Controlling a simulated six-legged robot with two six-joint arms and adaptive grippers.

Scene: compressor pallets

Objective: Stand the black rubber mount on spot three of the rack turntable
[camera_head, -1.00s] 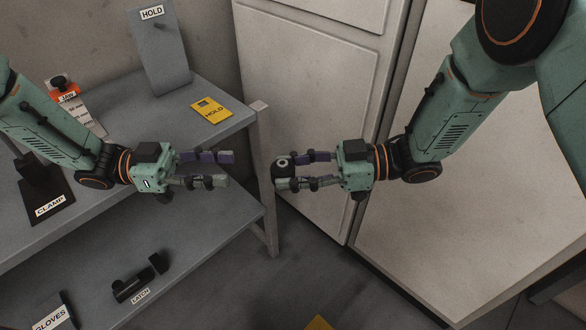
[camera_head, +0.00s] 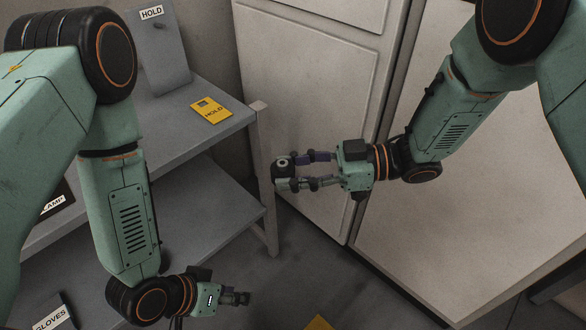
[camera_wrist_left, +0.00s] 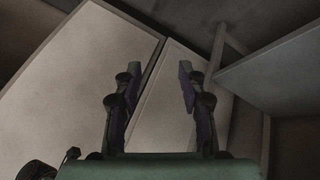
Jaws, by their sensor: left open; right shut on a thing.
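The black rubber mount (camera_head: 282,166), a small dark piece with a pale ring on it, is between the fingertips of my right gripper (camera_head: 290,171) in the head view. That gripper is shut on it and holds it in the air in front of the pale cabinet. My left gripper (camera_head: 240,298) is low in the head view, below and left of the mount. It is open and empty, as its spread fingers in the left wrist view (camera_wrist_left: 155,75) show. I cannot see the rack turntable or its spots in any view.
A grey shelf unit (camera_head: 215,135) stands at the left, with a yellow HOLD tag (camera_head: 211,110) and a grey HOLD plate (camera_head: 165,55) on top. A GLOVES label (camera_head: 52,318) shows on the lower shelf. The pale cabinet (camera_head: 305,90) stands behind. Floor shows between.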

